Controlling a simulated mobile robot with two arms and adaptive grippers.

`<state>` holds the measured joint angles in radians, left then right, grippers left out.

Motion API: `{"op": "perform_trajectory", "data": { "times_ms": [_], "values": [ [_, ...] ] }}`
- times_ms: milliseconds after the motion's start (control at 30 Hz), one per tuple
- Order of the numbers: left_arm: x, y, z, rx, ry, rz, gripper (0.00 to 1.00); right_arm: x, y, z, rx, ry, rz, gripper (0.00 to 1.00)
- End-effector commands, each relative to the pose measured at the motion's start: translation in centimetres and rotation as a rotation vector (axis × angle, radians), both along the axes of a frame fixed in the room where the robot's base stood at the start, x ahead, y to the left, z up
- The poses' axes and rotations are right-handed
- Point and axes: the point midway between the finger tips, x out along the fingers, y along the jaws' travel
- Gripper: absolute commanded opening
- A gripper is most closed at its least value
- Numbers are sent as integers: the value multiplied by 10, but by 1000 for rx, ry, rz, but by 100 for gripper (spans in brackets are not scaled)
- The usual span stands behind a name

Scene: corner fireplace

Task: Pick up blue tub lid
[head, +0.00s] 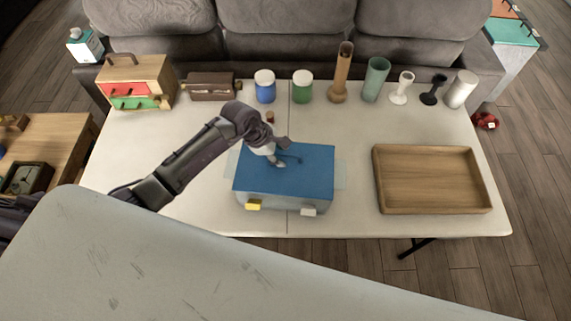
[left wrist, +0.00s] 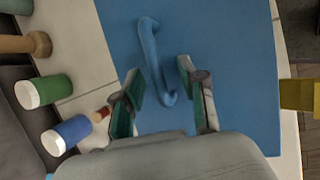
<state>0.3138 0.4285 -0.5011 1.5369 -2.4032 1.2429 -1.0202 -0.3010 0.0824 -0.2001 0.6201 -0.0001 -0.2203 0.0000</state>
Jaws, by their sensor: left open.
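The blue tub lid (head: 310,180) lies flat on a grey tub (head: 270,203) in the middle of the white table. It has a raised blue bar handle, and it fills much of the left wrist view (left wrist: 215,50). My left gripper (head: 280,156) is over the lid, coming in from the left. In the left wrist view the left gripper (left wrist: 160,88) is open, its two fingers on either side of the near part of the handle (left wrist: 152,55). I cannot tell whether the fingers touch the handle. My right gripper is not in view.
A yellow latch (head: 253,204) and a white latch (head: 308,212) are on the tub's front. A wooden tray (head: 432,205) lies at right. Jars, cups and a small drawer chest (head: 138,82) line the table's back. The table's left front is clear.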

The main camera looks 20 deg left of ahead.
Motion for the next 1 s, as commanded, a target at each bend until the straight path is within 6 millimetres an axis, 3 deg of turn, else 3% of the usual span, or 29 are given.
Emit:
{"op": "perform_trajectory", "data": {
  "times_ms": [67,300,333,767,1000],
  "values": [
    [0,0,0,0,0,0,41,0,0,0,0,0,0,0],
    [0,0,0,0,0,0,1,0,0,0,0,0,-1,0],
    [0,0,0,0,0,0,0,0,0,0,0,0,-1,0],
    [1,1,3,0,-2,0,0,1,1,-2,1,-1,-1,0],
    [1,1,26,2,-6,-3,0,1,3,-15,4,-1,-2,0]
  ]
}}
